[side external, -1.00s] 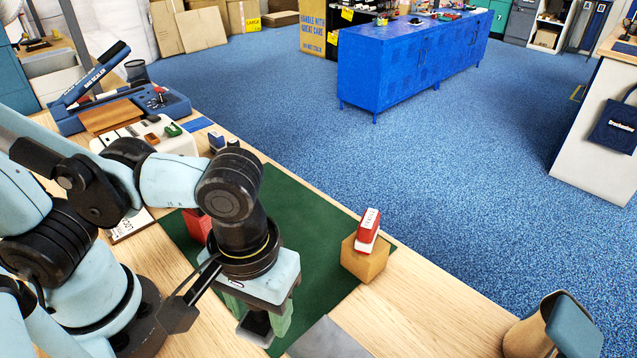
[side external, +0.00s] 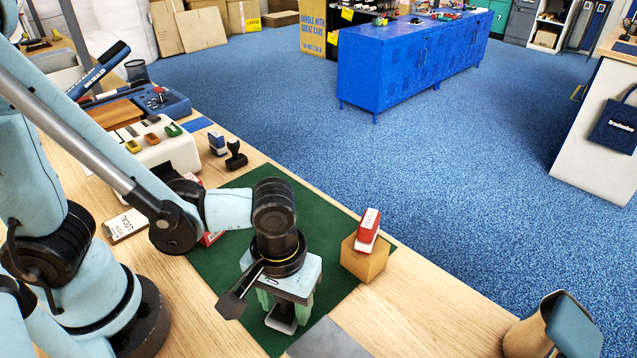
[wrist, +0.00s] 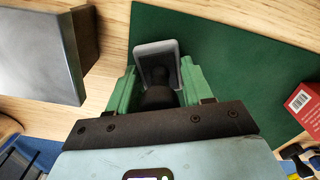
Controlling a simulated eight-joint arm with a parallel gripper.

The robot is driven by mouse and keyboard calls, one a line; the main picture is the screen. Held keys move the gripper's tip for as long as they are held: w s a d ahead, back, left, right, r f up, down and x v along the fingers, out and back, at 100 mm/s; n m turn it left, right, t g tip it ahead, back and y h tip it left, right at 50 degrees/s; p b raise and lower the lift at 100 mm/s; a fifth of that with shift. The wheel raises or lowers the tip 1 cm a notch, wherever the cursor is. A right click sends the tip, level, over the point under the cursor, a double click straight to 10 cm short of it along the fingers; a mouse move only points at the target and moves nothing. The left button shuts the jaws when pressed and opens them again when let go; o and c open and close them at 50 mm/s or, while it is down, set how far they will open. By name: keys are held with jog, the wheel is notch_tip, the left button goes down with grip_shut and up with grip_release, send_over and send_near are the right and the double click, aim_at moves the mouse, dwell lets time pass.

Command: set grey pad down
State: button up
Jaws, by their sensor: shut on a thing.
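My gripper (side external: 284,306) is above the green mat (side external: 325,220), with its green fingers closed on a stamp-like piece. In the wrist view, my gripper (wrist: 158,92) grips this piece's black handle, and the grey pad (wrist: 160,50) shows beyond the fingertips as a flat, rounded rectangle. In the side external view, the grey pad (side external: 284,325) is at the low end of the piece, over the mat's near part. I cannot tell whether it touches the mat. Much of the handle is hidden by the fingers.
A red-and-white stamp (side external: 367,226) sits on a wooden block (side external: 364,260) to the right. A grey-topped block (wrist: 40,48) stands beside the mat. A red box (wrist: 303,103) lies on the mat's other side. Two stamps (side external: 235,154) stand behind. Mat between gripper and wooden block is clear.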

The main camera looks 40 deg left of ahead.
jog(key=shift+f, duration=0.25)
jog(key=o, duration=1.1)
jog(key=shift+c, duration=0.2)
jog(key=shift+r, duration=0.1)
notch_tip(320, 180, up, 12)
jog(key=shift+f, duration=0.1)
jog(key=shift+w+a, duration=0.1)
jog(key=shift+a, duration=0.05)
jog(key=w+a+m+t, duration=0.2)
jog(key=w+a+t, duration=0.1)
jog(key=a, duration=0.5)
jog(key=w+a+r+m+t, duration=0.1)
jog(key=w+a+m+t, duration=0.1)
jog(key=w+a+t, duration=0.2)
jog(key=a, duration=0.3)
jog(key=shift+w+a+m, duration=0.3)
jog(key=shift+w+a, duration=0.05)
jog(key=shift+w, duration=0.05)
jog(key=shift+r, duration=0.1)
